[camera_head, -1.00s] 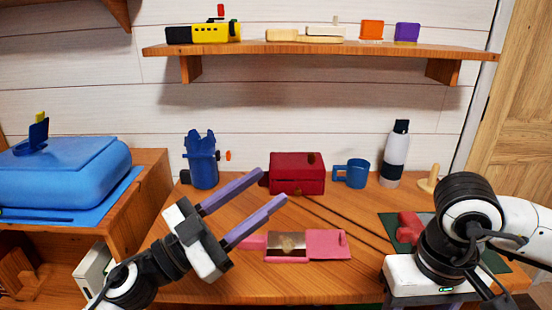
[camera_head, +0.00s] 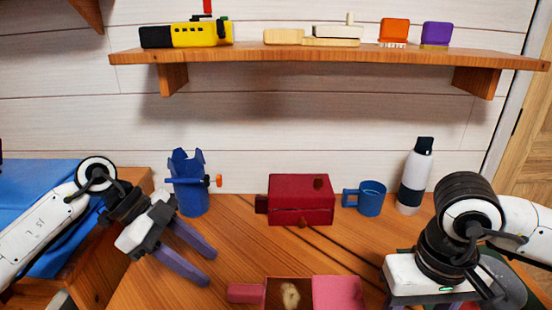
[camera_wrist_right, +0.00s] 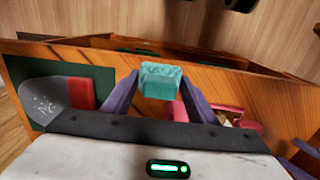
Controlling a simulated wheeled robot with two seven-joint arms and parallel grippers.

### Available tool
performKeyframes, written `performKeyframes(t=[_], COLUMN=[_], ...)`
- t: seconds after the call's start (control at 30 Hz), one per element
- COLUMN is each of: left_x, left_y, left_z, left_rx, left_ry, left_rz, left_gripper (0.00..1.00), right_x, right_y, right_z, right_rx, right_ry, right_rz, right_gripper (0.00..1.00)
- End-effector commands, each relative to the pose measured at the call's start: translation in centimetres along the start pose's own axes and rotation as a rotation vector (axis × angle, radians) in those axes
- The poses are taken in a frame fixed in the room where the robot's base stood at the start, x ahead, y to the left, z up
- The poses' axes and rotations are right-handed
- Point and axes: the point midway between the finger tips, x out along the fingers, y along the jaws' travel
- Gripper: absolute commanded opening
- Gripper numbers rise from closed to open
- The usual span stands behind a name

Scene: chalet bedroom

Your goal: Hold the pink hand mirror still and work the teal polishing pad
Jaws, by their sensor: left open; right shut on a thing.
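The pink hand mirror (camera_head: 338,292) lies on the wooden table at the bottom edge of the head view, its handle (camera_head: 245,293) to the left. Its lower part is cut off there. Part of it shows at the right of the right wrist view (camera_wrist_right: 226,110). My left gripper (camera_head: 213,269) is open and empty, up and to the left of the handle, not touching it. My right gripper (camera_wrist_right: 159,85) is shut on the teal polishing pad (camera_wrist_right: 160,80). In the head view its fingers are mostly cut off and the pad is hidden.
A red box (camera_head: 301,200), blue mug (camera_head: 370,198), bottle (camera_head: 415,175) and blue holder (camera_head: 190,185) stand along the back of the table. A shelf (camera_head: 330,55) hangs above. A grey paddle (camera_wrist_right: 42,103) and red block (camera_wrist_right: 82,93) lie on a green mat.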

Motion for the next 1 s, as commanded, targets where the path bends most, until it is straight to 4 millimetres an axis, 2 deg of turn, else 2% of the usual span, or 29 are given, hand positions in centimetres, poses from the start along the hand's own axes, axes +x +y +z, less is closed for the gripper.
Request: performKeyframes(t=[0.37,0.43,0.7,1.0], left_x=[5.5,6.0,8.9,9.8], left_y=[0.1,0.1,0.1,0.1], left_z=[0.4,-0.1,-0.1,-0.1], left_rx=[0.004,0.002,0.002,0.002], left_ry=[0.003,0.001,0.002,0.003], left_rz=[0.002,0.004,0.002,0.001], left_gripper=[0.42,0.42,0.42,0.42], right_x=[5.0,4.2,4.2,4.2], right_y=[0.0,0.0,0.0,0.0], right_z=[0.0,0.0,0.0,0.0], right_rx=[0.0,0.0,0.0,0.0], right_ry=[0.0,0.001,0.0,0.0], right_rz=[0.0,0.0,0.0,0.0], right_gripper=[0.34,0.34,0.34,0.34])
